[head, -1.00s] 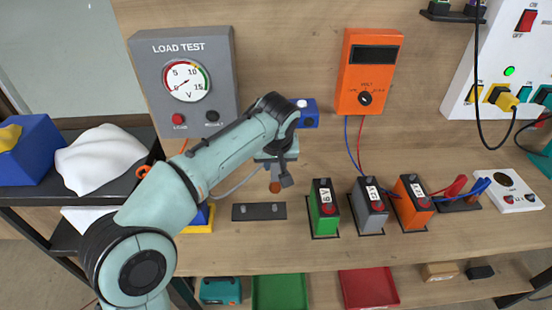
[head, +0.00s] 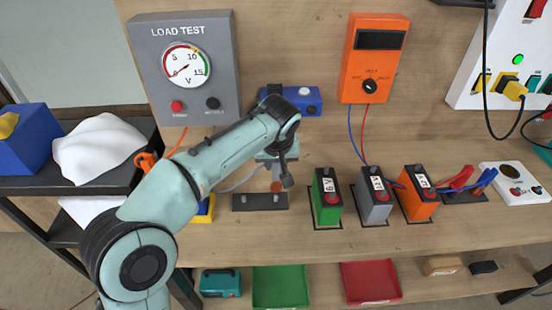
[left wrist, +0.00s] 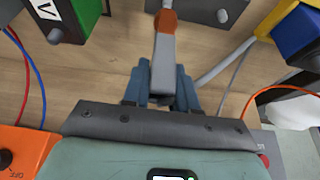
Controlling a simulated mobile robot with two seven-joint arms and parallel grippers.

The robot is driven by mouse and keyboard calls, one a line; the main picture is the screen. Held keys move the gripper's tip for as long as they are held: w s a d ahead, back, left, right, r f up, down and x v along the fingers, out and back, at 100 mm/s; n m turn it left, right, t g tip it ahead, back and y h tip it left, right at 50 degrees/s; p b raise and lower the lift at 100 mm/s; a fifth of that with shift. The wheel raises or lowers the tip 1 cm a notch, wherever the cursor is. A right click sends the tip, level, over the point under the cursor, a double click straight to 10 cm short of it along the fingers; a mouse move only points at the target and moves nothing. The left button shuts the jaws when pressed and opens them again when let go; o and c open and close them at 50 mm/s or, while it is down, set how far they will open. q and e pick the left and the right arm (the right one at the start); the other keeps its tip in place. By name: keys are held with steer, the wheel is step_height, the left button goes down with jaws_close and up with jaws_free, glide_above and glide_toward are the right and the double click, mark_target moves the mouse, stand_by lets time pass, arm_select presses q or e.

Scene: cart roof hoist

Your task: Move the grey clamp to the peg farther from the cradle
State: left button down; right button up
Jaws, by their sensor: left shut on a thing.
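My left gripper (left wrist: 161,88) is shut on the grey clamp (left wrist: 164,66), which has a copper-orange tip. In the head view the clamp's tip (head: 277,186) is at the right end of the dark peg plate (head: 260,203), overlapping the right peg there. One peg (head: 246,198) at the plate's left end is bare, and it also shows in the left wrist view (left wrist: 222,15). I cannot tell whether the clamp's jaw is around the right peg or just above it. A yellow and blue block (head: 205,210), possibly the cradle, is left of the plate, partly behind my arm.
Green (head: 326,200), grey (head: 374,198) and orange (head: 414,198) batteries stand right of the plate. The load tester (head: 187,65) and orange meter (head: 372,60) stand behind. A grey cable (left wrist: 225,64) runs beside the clamp. Bare bench lies in front of the plate.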

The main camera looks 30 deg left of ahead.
mark_target(276, 176)
arm_select(q)
steer(key=shift+f+b, duration=0.5)
steer(key=shift+f, duration=0.4)
steer(key=shift+p, duration=0.35)
stand_by(0.9)
steer(key=shift+f+b, duration=1.2)
steer(key=shift+f, duration=0.45)
steer(key=c, duration=0.8)
jaws_free()
steer(key=p+v, duration=0.2)
steer(key=v, duration=1.1)
steer(key=shift+r+p, duration=0.25)
steer(key=shift+p, duration=0.1)
steer(key=shift+s, duration=0.1)
